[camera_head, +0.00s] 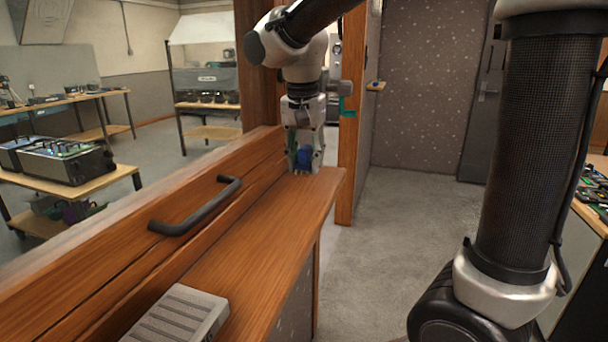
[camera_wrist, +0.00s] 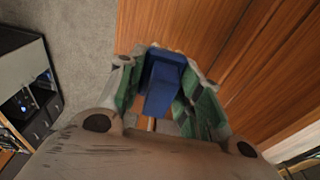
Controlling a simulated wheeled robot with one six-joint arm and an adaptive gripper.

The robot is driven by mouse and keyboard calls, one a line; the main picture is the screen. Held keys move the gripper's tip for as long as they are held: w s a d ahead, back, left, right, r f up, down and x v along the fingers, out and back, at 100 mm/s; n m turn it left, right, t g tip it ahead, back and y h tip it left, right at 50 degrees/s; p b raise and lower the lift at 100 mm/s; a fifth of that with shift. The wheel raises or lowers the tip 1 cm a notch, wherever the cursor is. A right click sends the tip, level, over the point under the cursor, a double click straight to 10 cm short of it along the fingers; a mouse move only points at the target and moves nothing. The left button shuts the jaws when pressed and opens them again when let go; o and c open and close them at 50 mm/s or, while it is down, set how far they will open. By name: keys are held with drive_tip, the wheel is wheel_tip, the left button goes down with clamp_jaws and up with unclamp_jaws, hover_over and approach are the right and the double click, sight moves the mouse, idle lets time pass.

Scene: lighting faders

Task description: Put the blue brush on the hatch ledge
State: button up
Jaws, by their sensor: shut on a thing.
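The blue brush (camera_head: 303,158) is between the fingers of my gripper (camera_head: 304,165), at the far end of the wooden hatch ledge (camera_head: 265,225). In the wrist view the blue brush (camera_wrist: 164,80) sits between the green-padded fingers of my gripper (camera_wrist: 162,85), which is shut on it. The ledge (camera_wrist: 190,25) shows behind the brush in that view. My gripper points down, with its fingertips at or just above the ledge surface. I cannot tell whether the brush touches the ledge. The fingers hide part of the brush.
A dark handle (camera_head: 195,207) is fixed to the wooden panel left of the ledge. A grey ribbed box (camera_head: 178,316) sits at the ledge's near end. The middle of the ledge is bare. A wooden post (camera_head: 350,150) stands to the right beyond the ledge's far end.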

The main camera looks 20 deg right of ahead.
sight(304, 175)
drive_tip(key=shift+w+a+f, duration=0.1)
drive_tip(key=shift+f, duration=1.85)
drive_tip(key=shift+f, duration=0.15)
drive_tip(key=o, duration=0.9)
drive_tip(key=r, duration=0.4)
drive_tip(key=s+r, duration=0.1)
drive_tip(key=r, duration=0.7)
drive_tip(key=shift+s+a+r, duration=0.15)
drive_tip(key=shift+a, duration=0.25)
drive_tip(key=s+d+f+n+t, duration=0.1)
drive_tip(key=s+d+f+n, duration=0.2)
drive_tip(key=s+d, duration=0.5)
drive_tip(key=s+d+f+n+t, duration=0.2)
drive_tip(key=s+d+f+n, duration=0.2)
drive_tip(key=s+d, duration=0.5)
wheel_tip(304, 175, down, 2)
drive_tip(key=shift+s+f+y, duration=0.15)
drive_tip(key=shift+s+y, duration=0.25)
drive_tip(key=shift+s, duration=0.25)
drive_tip(key=shift+d, duration=0.1)
